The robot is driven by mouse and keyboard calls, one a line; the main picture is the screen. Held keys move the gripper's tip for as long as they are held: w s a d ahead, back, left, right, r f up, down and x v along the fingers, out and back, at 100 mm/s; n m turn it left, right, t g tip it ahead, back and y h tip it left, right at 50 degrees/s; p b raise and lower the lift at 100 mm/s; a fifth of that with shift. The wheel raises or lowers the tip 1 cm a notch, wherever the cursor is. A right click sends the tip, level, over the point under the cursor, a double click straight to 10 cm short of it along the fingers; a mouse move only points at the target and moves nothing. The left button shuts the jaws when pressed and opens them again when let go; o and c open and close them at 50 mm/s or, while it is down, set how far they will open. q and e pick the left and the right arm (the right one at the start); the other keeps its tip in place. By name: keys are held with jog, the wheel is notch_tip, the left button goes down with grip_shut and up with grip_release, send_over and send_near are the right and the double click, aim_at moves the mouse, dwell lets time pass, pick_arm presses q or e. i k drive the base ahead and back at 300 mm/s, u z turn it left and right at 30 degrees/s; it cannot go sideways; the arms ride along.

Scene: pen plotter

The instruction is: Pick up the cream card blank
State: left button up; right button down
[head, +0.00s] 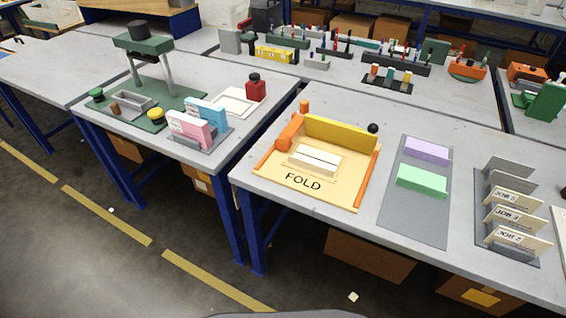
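No card is plainly marked as the cream card blank. A pale cream, block-like piece (315,159) with a line across its top lies on the folding board (343,190), which is marked FOLD. I cannot tell whether it is a card or part of the board. Cream cards labelled JOB (516,216) stand in slots of a grey rack (507,251) on the right of the near table. Neither of my grippers shows in the head view.
The folding board has an orange side rail (367,178) and a raised yellow flap (341,133). A grey mat (414,221) carries lilac (427,150) and green (422,180) stacks. The left table holds a green press (143,43) and pink cards (189,129). The near table's front-left corner is clear.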

aim_at(311, 159)
jog(key=u, duration=0.75)
jog(key=i, duration=1)
jog(key=z, duration=1)
